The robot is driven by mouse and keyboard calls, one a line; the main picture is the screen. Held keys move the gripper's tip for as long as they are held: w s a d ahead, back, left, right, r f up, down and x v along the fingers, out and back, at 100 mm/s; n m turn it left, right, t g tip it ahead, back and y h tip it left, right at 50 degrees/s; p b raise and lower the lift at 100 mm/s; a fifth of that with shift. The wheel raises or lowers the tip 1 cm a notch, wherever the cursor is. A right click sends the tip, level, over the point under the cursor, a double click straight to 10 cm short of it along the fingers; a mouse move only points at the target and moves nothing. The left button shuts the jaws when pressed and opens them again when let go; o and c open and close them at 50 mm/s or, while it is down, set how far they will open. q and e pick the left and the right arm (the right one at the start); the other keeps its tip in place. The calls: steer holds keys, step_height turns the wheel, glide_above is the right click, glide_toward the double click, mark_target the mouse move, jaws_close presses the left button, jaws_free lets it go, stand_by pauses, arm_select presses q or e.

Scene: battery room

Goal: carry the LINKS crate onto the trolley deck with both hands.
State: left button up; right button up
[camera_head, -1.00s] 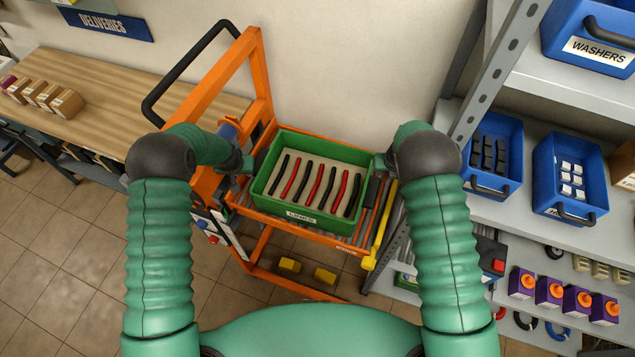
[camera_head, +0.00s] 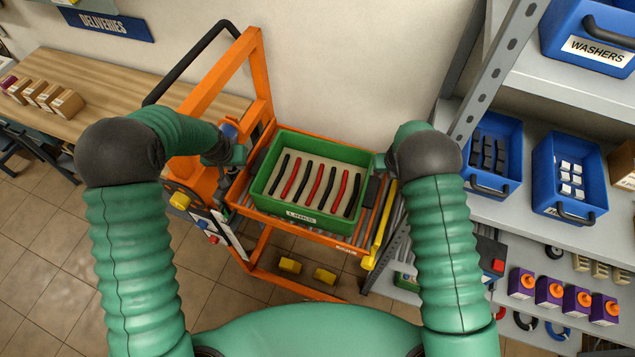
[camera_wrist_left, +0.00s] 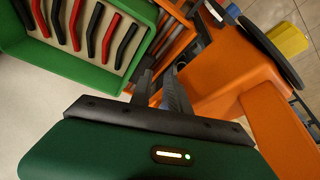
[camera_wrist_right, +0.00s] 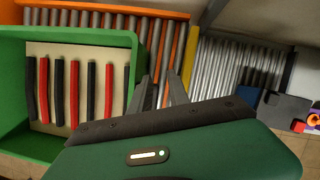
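The green LINKS crate (camera_head: 297,216) sits level on the roller deck of the orange trolley (camera_head: 232,204). Several black and red links lie in it. My left gripper (camera_head: 242,160) is just left of the crate, off its wall. In the left wrist view its fingers (camera_wrist_left: 160,92) stand apart with nothing between them, and the crate wall (camera_wrist_left: 75,68) is beside them. My right gripper (camera_head: 379,161) is at the crate's right side. In the right wrist view its fingers (camera_wrist_right: 163,92) are apart with only rollers seen between them, beside the crate wall (camera_wrist_right: 80,38).
A grey shelf rack (camera_head: 470,110) with blue bins, one marked WASHERS (camera_head: 596,50), stands close on the right. A wooden bench (camera_head: 110,85) is at the left behind the trolley. The trolley's black handle (camera_head: 178,72) rises at the back left. Floor at the left is clear.

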arm_select(q)
steer(key=shift+s+r, duration=0.2)
steer(key=shift+r, duration=0.45)
arm_select(e)
steer(key=v, duration=1.2)
arm_select(q)
steer(key=shift+w, duration=0.1)
arm_select(e)
steer(key=shift+w+f, duration=0.1)
